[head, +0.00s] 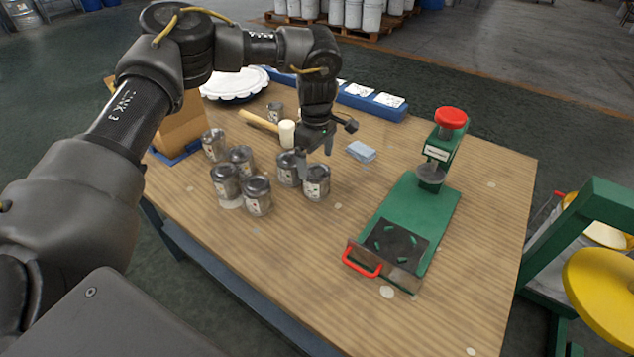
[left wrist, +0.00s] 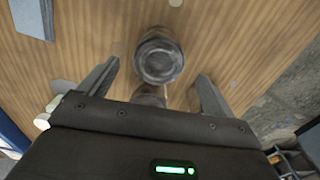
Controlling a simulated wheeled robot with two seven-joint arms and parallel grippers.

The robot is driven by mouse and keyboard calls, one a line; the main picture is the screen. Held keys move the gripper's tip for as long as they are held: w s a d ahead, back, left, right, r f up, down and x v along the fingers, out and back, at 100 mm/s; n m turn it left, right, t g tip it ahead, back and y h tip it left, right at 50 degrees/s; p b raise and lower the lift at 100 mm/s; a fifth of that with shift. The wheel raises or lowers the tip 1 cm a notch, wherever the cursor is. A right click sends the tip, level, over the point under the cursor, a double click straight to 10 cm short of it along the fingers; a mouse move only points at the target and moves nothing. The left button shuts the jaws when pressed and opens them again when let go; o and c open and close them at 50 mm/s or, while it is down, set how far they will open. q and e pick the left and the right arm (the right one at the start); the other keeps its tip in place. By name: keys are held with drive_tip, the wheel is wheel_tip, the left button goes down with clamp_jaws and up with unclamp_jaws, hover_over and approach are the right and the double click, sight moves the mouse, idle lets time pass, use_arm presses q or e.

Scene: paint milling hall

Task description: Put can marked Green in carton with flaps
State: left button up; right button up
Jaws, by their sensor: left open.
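Several small grey metal cans with pale labels stand on the wooden table; the label marks are too small for me to tell which reads Green. My left gripper (head: 316,152) is open and empty, pointing down above two cans, a nearer right one (head: 317,184) and one to its left (head: 287,172). In the left wrist view a can (left wrist: 158,60) shows between and beyond the open fingers (left wrist: 155,82); a second can (left wrist: 150,95) is mostly hidden by the gripper body. The brown carton (head: 182,128) stands at the table's left, partly hidden behind my left arm.
Other cans (head: 257,197) (head: 226,182) cluster left of the gripper. A mallet (head: 262,122), a blue-grey block (head: 361,151), a fluted white dish (head: 236,84) and a blue rack (head: 370,103) lie behind. A green press (head: 411,218) stands right. The front table is mostly clear.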

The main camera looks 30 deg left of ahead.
sight(317, 170)
use_arm(q)
wheel_tip(317, 170, down, 4)
drive_tip(key=shift+w+r+p, duration=0.1)
drive_tip(key=shift+p, duration=0.4)
drive_tip(key=shift+f, duration=0.6)
drive_tip(key=c, duration=1.4)
use_arm(e)
drive_tip(key=shift+s+a+r, duration=0.1)
drive_tip(key=shift+a+r, duration=0.45)
drive_tip(key=shift+a, duration=0.05)
